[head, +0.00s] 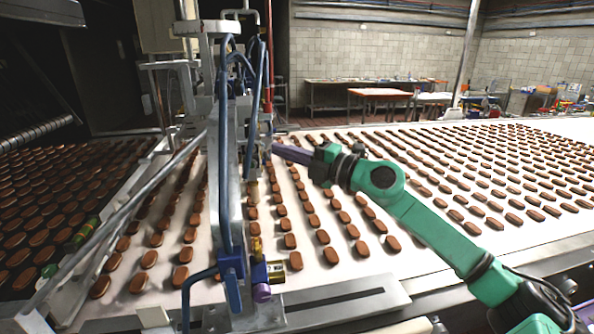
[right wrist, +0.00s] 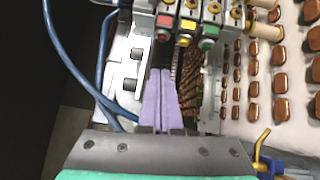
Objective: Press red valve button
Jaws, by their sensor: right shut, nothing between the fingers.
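In the head view my right gripper (head: 278,148) reaches left to the machine's frame above the conveyor, and the buttons are too small to make out there. My left gripper is not in view.
A yellow button (right wrist: 187,27) and a green button (right wrist: 210,31) sit close beside the red one. Blue hoses (right wrist: 96,60) run along the left. The metal machine frame (head: 228,180) stands over a white conveyor (head: 340,288) with rows of brown biscuits.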

